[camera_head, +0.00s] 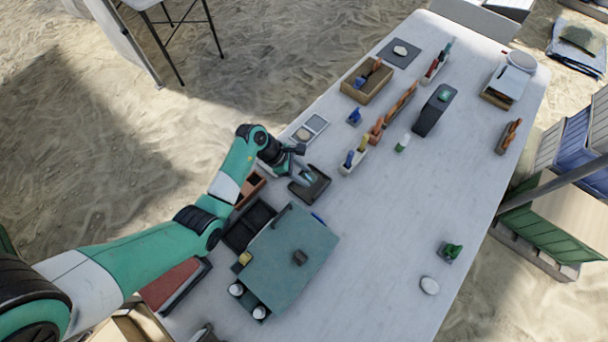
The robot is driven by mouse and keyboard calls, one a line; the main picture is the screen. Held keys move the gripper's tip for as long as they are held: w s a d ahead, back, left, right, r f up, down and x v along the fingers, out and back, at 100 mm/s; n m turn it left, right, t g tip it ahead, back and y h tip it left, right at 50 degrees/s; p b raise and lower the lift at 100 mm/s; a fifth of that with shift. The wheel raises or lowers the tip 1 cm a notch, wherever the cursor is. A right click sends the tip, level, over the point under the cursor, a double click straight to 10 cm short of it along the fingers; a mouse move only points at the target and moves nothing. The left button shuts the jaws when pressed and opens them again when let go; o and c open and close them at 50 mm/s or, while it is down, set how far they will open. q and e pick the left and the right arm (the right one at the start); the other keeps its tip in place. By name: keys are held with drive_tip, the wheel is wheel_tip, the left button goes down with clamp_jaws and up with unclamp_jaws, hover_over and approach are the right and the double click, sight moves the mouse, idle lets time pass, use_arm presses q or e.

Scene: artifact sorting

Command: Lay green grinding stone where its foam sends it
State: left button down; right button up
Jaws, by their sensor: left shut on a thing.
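My left gripper (303,178) reaches in from the left and is low over a dark open tray (318,191). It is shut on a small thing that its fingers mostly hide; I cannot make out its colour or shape. One green piece (453,251) sits in a dark foam holder at the right front. Another small green patch (444,96) shows on top of a tall dark block (430,117) farther back. I cannot tell which of these, if any, is the grinding stone. My right gripper is not in view.
Behind are a wooden box (362,94), several coloured tools in holders and a white-green bottle (403,143). The table's right middle is clear.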

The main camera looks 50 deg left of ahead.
use_arm(q)
wheel_tip(320, 180, down, 4)
drive_tip(key=shift+w+r+b, duration=0.1)
drive_tip(key=shift+r+b, duration=0.05)
drive_tip(key=shift+b, duration=0.8)
drive_tip(key=shift+r, duration=0.15)
drive_tip(key=shift+c, duration=1.7)
unclamp_jaws()
